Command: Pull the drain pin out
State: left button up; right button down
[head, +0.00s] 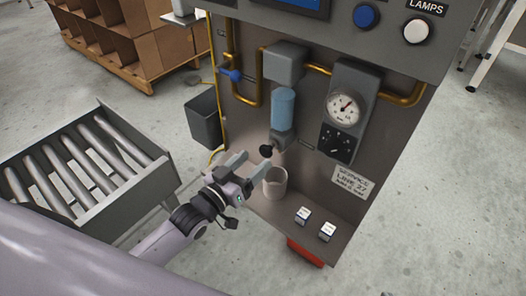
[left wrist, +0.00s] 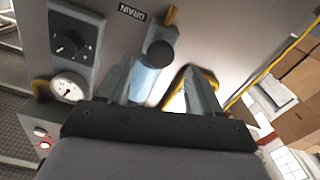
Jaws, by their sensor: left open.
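The drain pin (head: 266,151) shows as a small black knob at the lower end of the blue filter bowl (head: 283,108) on the machine's front panel. In the left wrist view the pin's dark round knob (left wrist: 161,53) faces me, with the blue bowl behind it and a DRAIN label (left wrist: 131,13) near it. My left gripper (head: 252,160) is open and empty, just short of the knob. In the left wrist view its two fingers (left wrist: 158,78) stand apart, with the knob lined up between them near the tips. I see no contact. My right gripper is not in view.
A pale cup (head: 275,186) stands on the ledge below the bowl, close to my gripper. A pressure gauge (head: 344,108) and yellow pipes (head: 247,98) are on the panel. A roller conveyor (head: 85,170) and a dark bin (head: 204,120) stand to the left.

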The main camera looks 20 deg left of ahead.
aim_at(264, 152)
pick_arm(q)
jog(key=shift+b+x, duration=0.45)
jog(key=shift+x, duration=2.45)
